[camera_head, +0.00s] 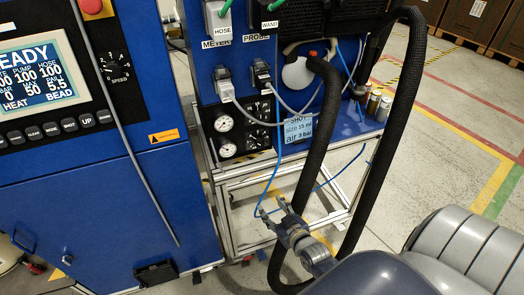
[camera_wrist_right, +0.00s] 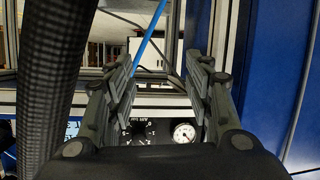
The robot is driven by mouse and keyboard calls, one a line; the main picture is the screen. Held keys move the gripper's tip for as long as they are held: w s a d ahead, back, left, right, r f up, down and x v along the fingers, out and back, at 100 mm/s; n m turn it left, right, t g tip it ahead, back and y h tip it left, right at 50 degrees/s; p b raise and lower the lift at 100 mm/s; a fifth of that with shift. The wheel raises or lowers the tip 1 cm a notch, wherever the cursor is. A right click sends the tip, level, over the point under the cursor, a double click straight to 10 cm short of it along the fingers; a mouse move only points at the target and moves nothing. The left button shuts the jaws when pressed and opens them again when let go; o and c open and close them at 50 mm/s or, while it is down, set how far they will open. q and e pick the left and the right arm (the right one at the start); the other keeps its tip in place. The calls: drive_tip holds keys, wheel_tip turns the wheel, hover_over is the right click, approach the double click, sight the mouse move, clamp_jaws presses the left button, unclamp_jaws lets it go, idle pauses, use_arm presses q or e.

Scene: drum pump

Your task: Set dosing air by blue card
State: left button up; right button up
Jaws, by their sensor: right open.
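The blue card (camera_head: 298,130) is on the pump panel and reads shot size 15 ml, air 3 bar. Left of it are two black dials, an upper dial (camera_head: 261,110) and a lower dial (camera_head: 258,138), each beside a round white gauge. My right gripper (camera_head: 270,208) is open and empty, in front of the metal frame and below the dials. In the right wrist view its fingers (camera_wrist_right: 160,75) are spread. Beyond them show a numbered black dial (camera_wrist_right: 138,131), a white gauge (camera_wrist_right: 184,132) and an edge of the blue card (camera_wrist_right: 72,128). My left gripper is not in view.
A thick black hose (camera_head: 395,110) loops down right of the panel, close to my right arm. A thin blue tube (camera_head: 276,165) hangs near the gripper. The blue control cabinet (camera_head: 100,190) stands at left. Small cans (camera_head: 378,106) stand right of the card. Open floor lies at right.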

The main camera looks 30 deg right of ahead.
sight(261, 145)
drive_tip(key=w+d+r+t+h, duration=0.1)
drive_tip(key=w+d+r+t, duration=0.1)
drive_tip(key=r, duration=0.6)
drive_tip(key=w+d+r+t, duration=0.1)
drive_tip(key=w+r+t, duration=0.1)
drive_tip(key=r, duration=0.5)
drive_tip(key=w, duration=0.3)
drive_tip(key=w+d, duration=0.1)
drive_tip(key=w, duration=0.2)
drive_tip(key=w+d, duration=0.1)
drive_tip(key=w, duration=0.3)
drive_tip(key=c, duration=1.1)
